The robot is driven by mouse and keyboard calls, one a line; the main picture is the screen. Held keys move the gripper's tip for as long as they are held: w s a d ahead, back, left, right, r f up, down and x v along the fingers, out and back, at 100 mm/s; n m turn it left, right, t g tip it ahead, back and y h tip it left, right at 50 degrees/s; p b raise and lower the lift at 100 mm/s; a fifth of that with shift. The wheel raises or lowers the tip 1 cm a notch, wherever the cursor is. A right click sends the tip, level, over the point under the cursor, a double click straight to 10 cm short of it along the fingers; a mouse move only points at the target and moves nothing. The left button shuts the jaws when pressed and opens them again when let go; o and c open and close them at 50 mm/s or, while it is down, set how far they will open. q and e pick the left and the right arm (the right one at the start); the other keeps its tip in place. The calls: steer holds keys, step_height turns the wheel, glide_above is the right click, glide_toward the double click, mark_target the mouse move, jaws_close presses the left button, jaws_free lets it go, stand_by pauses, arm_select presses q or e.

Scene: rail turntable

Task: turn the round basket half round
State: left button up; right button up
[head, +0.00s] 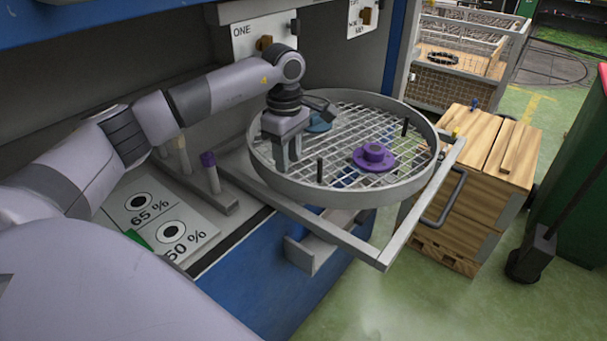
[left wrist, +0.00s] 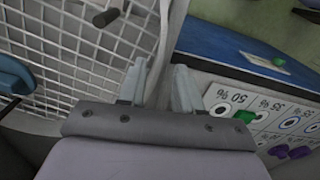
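The round basket (head: 345,192) is a shallow grey ring with a wire mesh floor. It sits on a grey rail frame (head: 340,236) at the blue bench's edge. My left gripper (head: 288,165) points down at the basket's left side. In the left wrist view, its two fingers (left wrist: 160,72) are apart, with the pale basket rim (left wrist: 172,20) running between them. Whether they touch it is unclear. A purple flanged part (head: 374,157) and a blue part (head: 318,124) lie on the mesh, the blue one partly hidden by my arm. My right gripper is not in view.
Short dark posts (head: 320,170) stand up inside the basket. A wooden crate cart (head: 485,170) stands close on the right. Green floor is open in front.

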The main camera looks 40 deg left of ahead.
mark_target(287, 177)
arm_select(q)
steer(key=shift+a, duration=0.25)
steer(key=shift+s+f, duration=0.1)
steer(key=shift+f, duration=0.3)
step_height(287, 177, down, 6)
steer(key=shift+d+r+p, duration=0.1)
steer(key=shift+p, duration=0.25)
jaws_close()
